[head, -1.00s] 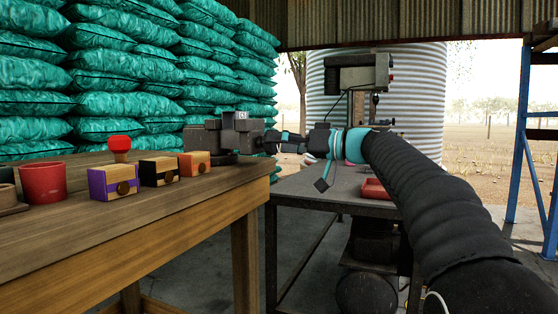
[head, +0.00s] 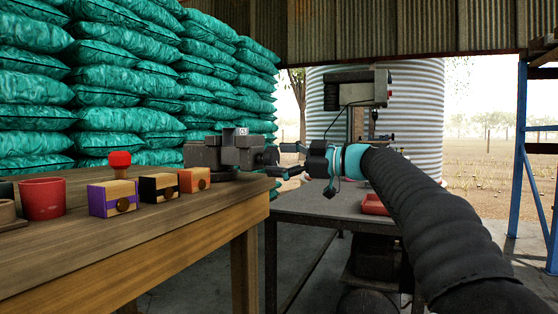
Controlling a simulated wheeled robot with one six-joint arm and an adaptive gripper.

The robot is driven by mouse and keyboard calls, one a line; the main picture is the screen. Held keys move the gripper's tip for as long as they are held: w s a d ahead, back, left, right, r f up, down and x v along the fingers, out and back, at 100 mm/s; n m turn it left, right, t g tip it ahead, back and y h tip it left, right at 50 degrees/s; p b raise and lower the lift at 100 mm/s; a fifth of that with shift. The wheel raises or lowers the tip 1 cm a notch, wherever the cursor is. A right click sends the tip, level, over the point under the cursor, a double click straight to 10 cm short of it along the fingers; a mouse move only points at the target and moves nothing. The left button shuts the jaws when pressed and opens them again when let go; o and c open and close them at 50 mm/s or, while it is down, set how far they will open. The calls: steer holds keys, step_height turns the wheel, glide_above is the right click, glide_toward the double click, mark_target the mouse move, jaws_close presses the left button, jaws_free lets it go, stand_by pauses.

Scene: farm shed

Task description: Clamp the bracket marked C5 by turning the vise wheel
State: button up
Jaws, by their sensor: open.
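The dark grey vise (head: 208,156) stands at the far right end of the wooden bench. A small grey bracket (head: 241,131) with a pale label sits upright at the top of the vise; the label is too small to read surely. The vise wheel is on the right side of the vise and is hard to make out against the dark fingers. My gripper (head: 279,158) comes in from the right, open, with its fingers close around or beside the wheel; I cannot tell whether they touch it.
On the wooden bench (head: 150,225) stand a red cup (head: 43,199), a red-knobbed purple-banded box (head: 112,197), a black-banded box (head: 159,187) and an orange-banded box (head: 194,179). A grey metal table (head: 320,205) with a red tray (head: 374,205) stands behind. Teal sacks are stacked at left.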

steer(key=n, duration=1.1)
steer(key=shift+a+n, duration=0.1)
steer(key=shift+n, duration=0.2)
